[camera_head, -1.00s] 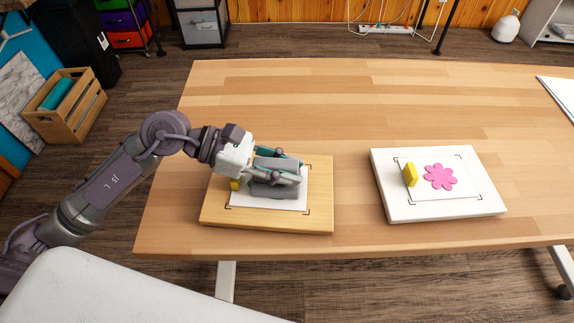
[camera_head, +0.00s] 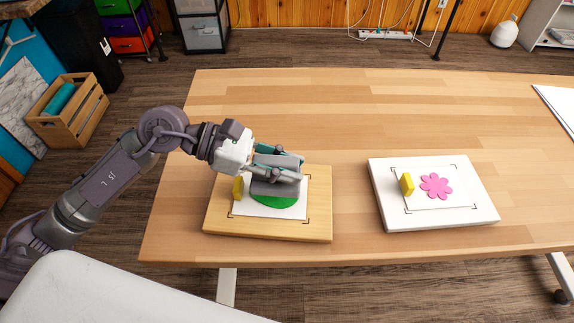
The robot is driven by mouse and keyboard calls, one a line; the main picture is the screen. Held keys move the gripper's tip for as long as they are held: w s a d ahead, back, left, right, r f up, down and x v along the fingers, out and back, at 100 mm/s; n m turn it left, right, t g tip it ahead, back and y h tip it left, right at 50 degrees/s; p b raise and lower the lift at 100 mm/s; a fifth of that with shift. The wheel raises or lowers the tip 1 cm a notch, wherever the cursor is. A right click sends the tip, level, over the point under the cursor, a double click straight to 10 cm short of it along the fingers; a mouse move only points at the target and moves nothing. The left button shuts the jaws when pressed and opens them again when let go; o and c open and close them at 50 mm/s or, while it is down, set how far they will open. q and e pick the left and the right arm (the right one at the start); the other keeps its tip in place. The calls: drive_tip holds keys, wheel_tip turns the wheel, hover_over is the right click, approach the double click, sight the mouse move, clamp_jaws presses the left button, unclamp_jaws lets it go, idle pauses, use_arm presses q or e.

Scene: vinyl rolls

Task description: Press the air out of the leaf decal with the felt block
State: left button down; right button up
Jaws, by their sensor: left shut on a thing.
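The green leaf decal (camera_head: 274,202) lies on a white sheet (camera_head: 290,212) on the wooden board (camera_head: 322,205). Only its near part shows; my left gripper covers the rest. My left gripper (camera_head: 285,176) is over the decal and shut on a grey block, which I take to be the felt block (camera_head: 273,187). The fingers partly hide it, and I cannot tell whether it touches the decal. A small yellow piece (camera_head: 237,188) stands at the sheet's left side. My right gripper is not in view.
A white board (camera_head: 478,211) to the right bears a sheet with a pink flower decal (camera_head: 436,186) and another yellow piece (camera_head: 406,183). The wooden table (camera_head: 350,110) is clear behind and between the boards. White paper (camera_head: 560,105) lies at the far right.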

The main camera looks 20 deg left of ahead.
use_arm(q)
drive_tip(key=shift+r+p, duration=0.65)
drive_tip(key=shift+r, duration=0.45)
drive_tip(key=shift+r+p, duration=0.85)
drive_tip(key=shift+r, duration=0.6)
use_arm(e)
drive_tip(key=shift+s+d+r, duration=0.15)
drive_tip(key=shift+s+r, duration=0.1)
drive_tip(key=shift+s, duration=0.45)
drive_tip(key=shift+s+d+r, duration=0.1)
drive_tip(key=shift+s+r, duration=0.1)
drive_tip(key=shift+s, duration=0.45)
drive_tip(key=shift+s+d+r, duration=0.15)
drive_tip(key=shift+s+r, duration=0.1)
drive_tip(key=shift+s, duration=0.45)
use_arm(q)
drive_tip(key=shift+r, duration=0.1)
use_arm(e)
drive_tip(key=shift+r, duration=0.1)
